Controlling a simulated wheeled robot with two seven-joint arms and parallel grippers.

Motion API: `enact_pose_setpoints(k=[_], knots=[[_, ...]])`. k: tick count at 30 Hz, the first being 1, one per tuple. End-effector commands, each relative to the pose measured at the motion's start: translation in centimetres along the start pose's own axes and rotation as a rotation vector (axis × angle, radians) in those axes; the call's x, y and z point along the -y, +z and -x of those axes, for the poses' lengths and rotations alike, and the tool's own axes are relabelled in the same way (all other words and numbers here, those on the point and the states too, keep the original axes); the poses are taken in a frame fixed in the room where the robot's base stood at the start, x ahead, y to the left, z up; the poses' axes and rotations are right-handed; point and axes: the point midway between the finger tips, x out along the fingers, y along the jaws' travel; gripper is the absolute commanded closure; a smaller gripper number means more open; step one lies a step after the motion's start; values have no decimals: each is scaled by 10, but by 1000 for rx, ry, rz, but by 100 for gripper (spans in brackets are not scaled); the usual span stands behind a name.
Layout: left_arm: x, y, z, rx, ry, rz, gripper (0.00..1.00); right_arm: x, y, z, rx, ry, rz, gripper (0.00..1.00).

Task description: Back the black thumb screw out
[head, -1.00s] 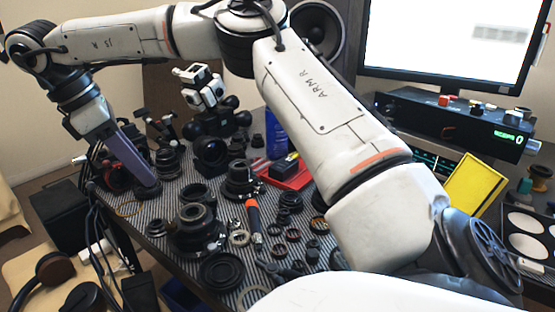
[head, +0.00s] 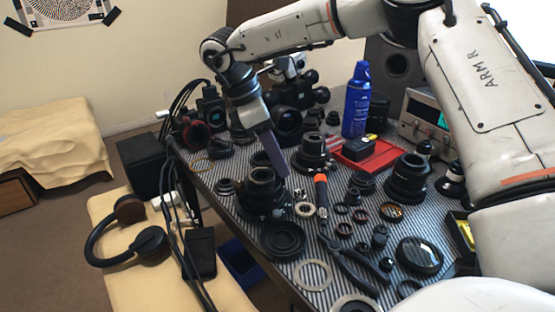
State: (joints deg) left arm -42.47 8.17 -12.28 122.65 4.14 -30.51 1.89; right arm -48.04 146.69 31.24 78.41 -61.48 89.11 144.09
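My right gripper (head: 278,158), at the end of the white arm marked ARM R, points down over the bench. Its long purple-grey finger ends just behind and right of a black lens assembly (head: 262,203). From this side the fingers overlap into one slab, so their opening cannot be judged, and no held object shows. The lens assembly stands upright on the striped mat (head: 225,207), with a wider collar around its base. The black thumb screw cannot be singled out among the dark parts. My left gripper is not in view.
An orange-handled screwdriver (head: 321,190), a metal ring (head: 304,210) and another lens (head: 313,150) stand close by. A blue spray can (head: 357,100) and red tray (head: 368,152) are behind. Black pliers (head: 350,262) and a large black ring (head: 283,240) lie in front.

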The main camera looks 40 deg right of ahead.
Motion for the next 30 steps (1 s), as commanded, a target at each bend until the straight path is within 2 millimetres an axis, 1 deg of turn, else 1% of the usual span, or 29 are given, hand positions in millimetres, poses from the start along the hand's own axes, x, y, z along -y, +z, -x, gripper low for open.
enact_pose_setpoints(k=[9,14,15,16,25,30], knots=[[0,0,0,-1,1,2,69,0,0,-3,-1,0,0,63],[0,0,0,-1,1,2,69,0,0,-3,0,0,0,90],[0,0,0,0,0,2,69,0,0,-3,-1,0,0,97],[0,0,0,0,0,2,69,0,0,-3,-1,0,0,100],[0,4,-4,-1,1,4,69,0,-1,-4,-1,12,27,100],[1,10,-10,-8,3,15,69,1,-2,-6,-2,43,99,100]])
